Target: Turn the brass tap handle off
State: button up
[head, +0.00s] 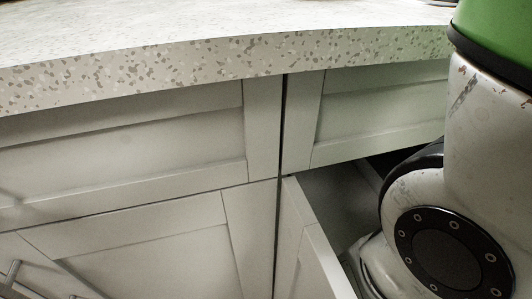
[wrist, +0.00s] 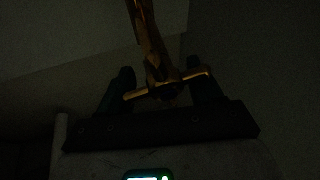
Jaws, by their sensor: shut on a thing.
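The brass tap handle (wrist: 140,93) shows in the dark wrist view as a short crossbar, slightly tilted, its right end higher. A brass stem (wrist: 148,38) runs from it up to the top edge. My gripper (wrist: 160,68) has one dark finger on each side of the handle's middle and is shut on it. The light is too dim to show the exact finger contact. In the head view neither the tap nor my gripper shows; my arm reaches down into the open cabinet.
A speckled countertop (head: 230,52) overhangs the grey cabinet fronts (head: 130,135). An open cabinet door (head: 312,262) stands close to the left of my arm. The dark cabinet inside (head: 340,200) leaves little room around my arm. Pale walls surround the tap in the wrist view.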

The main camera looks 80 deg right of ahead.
jog(key=shift+w+a+f+m, duration=0.35)
jog(key=shift+a+f+m, duration=0.15)
jog(key=shift+m, duration=0.2)
dwell(1.9)
jog(key=o, duration=0.6)
jog(key=shift+o, duration=0.9)
jog(key=shift+w, duration=0.15)
jog(key=o, duration=0.5)
jog(key=shift+r, duration=0.2)
jog(key=shift+c, duration=0.2)
jog(key=shift+s+d, duration=0.15)
jog(key=shift+s, duration=0.05)
jog(key=shift+s, duration=0.2)
jog(key=p+v, duration=0.2)
jog(key=v, duration=0.8)
jog(key=shift+a+f, duration=0.2)
jog(key=shift+a, duration=0.1)
